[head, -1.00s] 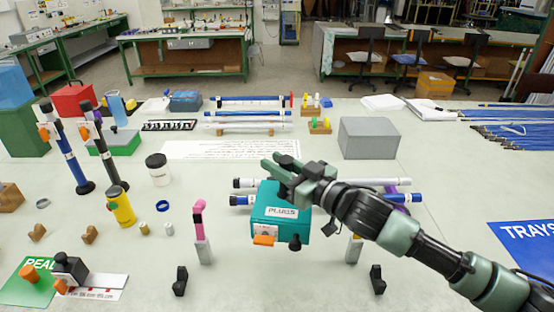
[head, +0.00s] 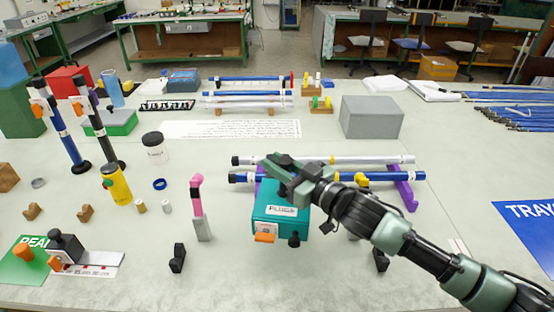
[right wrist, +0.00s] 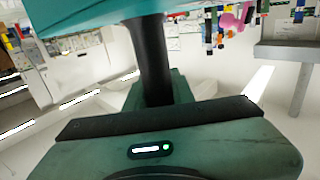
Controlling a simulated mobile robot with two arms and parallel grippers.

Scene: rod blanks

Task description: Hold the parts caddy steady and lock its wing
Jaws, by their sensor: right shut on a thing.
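The parts caddy is a teal box (head: 281,208) with a white label on its lid, upright in the front middle of the head view. An orange tab (head: 265,238) and a black knob (head: 294,240) are at its front lower edge; I cannot tell which part is the wing. My right gripper (head: 275,172) is over the caddy's top, shut on its black handle. In the right wrist view the black handle (right wrist: 154,60) runs from the gripper to the teal caddy (right wrist: 95,14). I cannot tell whether the caddy touches the table. My left gripper is not in view.
Rods (head: 330,160) lie on purple supports (head: 404,190) just behind the caddy. A pink-topped grey post (head: 200,210) stands left of it, with black blocks (head: 177,258) (head: 381,260) in front. A grey box (head: 371,117) is behind right. The table between caddy and blue sign (head: 530,225) holds my arm.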

